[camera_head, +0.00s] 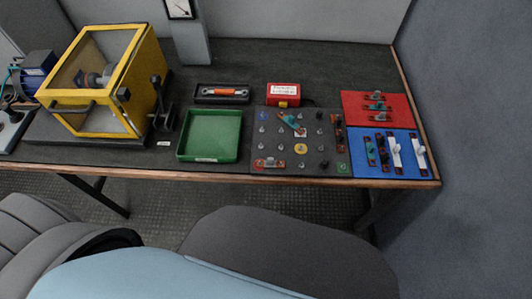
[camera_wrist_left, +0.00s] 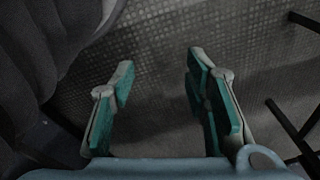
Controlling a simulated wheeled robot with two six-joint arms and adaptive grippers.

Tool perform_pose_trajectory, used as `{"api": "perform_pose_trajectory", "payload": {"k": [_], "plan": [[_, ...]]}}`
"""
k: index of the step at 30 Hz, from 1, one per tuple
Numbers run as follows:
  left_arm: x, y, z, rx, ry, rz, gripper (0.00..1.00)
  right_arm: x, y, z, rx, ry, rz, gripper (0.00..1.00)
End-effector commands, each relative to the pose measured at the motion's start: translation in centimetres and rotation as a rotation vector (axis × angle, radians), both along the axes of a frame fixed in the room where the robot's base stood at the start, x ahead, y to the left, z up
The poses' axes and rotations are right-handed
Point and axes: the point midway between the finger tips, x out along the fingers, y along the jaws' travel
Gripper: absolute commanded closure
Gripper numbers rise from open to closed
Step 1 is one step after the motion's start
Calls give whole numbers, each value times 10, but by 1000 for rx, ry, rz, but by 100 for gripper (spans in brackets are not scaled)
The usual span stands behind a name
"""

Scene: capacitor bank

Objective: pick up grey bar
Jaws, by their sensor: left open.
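Two pale grey-white bars with knobs lie upright in the picture on the blue mat, a left one (camera_head: 396,154) and a right one (camera_head: 420,158). I cannot tell which is the grey bar. Several small bars with grey knobs lie on the red mat (camera_head: 352,101). My left gripper (camera_wrist_left: 160,62) is open and empty above the floor in the left wrist view, away from all bars. My right gripper is not in view.
A dark board (camera_head: 272,140) with studs, bars and knobs lies left of the mats. A green tray (camera_head: 211,136), a red box (camera_head: 284,94), an orange-handled tool (camera_head: 226,92) and a yellow-framed machine (camera_head: 100,85) share the table. A wall stands to the right.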

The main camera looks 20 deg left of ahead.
Motion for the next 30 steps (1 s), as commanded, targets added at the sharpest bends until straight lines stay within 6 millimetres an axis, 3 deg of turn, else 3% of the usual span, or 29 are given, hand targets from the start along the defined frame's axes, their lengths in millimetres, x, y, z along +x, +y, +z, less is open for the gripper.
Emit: {"api": "perform_pose_trajectory", "payload": {"k": [1,2,5,6,9,12,15,18,20,22,30], "plan": [[18,-1,32,2,-20,-5,57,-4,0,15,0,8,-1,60],[30,-3,49,3,-27,-13,57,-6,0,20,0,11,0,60],[94,-21,116,15,-32,-125,57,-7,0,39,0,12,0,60],[124,-32,140,23,-16,-213,57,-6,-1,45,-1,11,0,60],[190,-60,195,37,38,-457,57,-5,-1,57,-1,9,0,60],[241,-89,257,39,84,-704,57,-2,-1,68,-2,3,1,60],[281,-120,319,33,129,-969,57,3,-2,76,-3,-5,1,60],[303,-141,358,31,167,-1173,57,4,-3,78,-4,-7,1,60],[308,-148,367,30,182,-1241,57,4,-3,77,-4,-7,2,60],[310,-150,360,31,191,-1274,57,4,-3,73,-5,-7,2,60],[310,-150,289,30,190,-1276,57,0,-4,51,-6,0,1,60]]}}
